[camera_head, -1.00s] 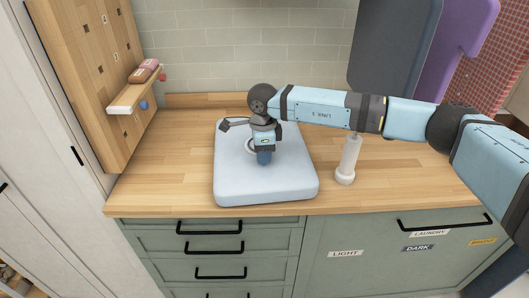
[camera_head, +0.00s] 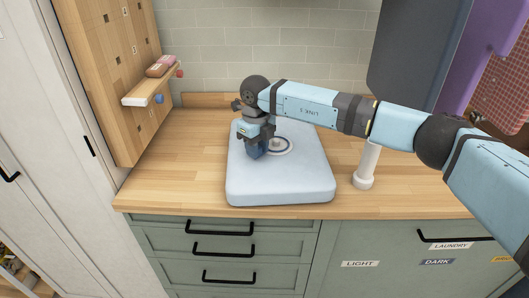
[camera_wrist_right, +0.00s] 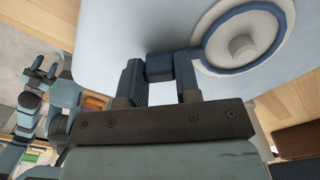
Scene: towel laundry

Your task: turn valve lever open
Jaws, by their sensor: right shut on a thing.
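The valve is a pale blue, rounded block (camera_head: 285,185) on the wooden counter. On its top is a round dial with a blue ring and a raised centre hub (camera_head: 277,142); the dial also shows in the right wrist view (camera_wrist_right: 243,45). A dark blue lever (camera_wrist_right: 159,66) sticks out from the dial's edge. My right gripper (camera_head: 256,152) is over the left part of the block, left of the hub. In the right wrist view its fingers (camera_wrist_right: 160,78) are shut on the lever. My left gripper (camera_wrist_right: 44,70) shows small at the left of that view, fingers apart and empty.
A white cylinder (camera_head: 367,165) stands on the counter (camera_head: 175,165) right of the block, under my right arm. A pegboard (camera_head: 105,70) with a small shelf (camera_head: 150,86) is at the left. Drawers (camera_head: 225,245) are below. The counter left of the block is clear.

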